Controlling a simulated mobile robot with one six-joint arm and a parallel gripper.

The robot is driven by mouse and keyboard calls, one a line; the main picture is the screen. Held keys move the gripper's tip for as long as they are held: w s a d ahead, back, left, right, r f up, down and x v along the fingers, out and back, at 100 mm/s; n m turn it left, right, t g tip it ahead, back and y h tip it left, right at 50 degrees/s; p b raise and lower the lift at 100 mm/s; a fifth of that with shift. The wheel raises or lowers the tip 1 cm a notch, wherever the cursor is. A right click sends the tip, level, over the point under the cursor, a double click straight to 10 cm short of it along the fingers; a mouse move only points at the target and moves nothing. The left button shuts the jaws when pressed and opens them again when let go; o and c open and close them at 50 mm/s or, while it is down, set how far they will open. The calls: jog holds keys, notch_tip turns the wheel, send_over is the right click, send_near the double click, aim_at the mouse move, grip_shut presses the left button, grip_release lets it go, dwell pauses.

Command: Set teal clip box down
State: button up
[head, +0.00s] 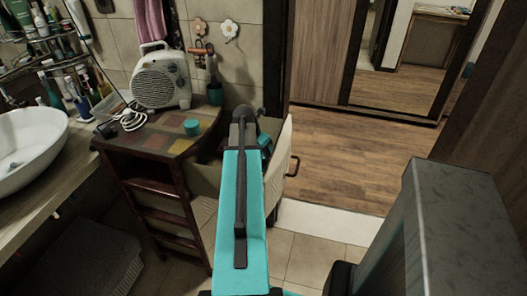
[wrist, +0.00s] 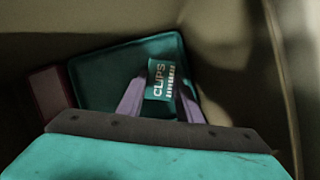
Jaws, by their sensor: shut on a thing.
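The teal clip box (wrist: 161,80), with white "CLIPS" lettering, is between the two fingers of my gripper (wrist: 161,100) in the wrist view. My gripper is shut on it. Behind the box is a larger teal tray (wrist: 95,75) with a raised rim, on the floor of a beige-walled space. I cannot tell whether the box touches the tray. In the head view my arm reaches into the open drawer (head: 279,172) of the cabinet and hides most of its inside; the clip box cannot be made out there.
A dark red item (wrist: 50,90) lies left of the tray. The drawer wall (wrist: 225,50) stands close on the right. A basin (head: 30,145) is at the left. Wooden floor (head: 370,150) lies clear beyond.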

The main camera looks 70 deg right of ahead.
jog(key=shift+f, duration=0.15)
jog(key=o, duration=1.1)
jog(key=shift+b+v, duration=0.5)
jog(key=shift+v, duration=5.65)
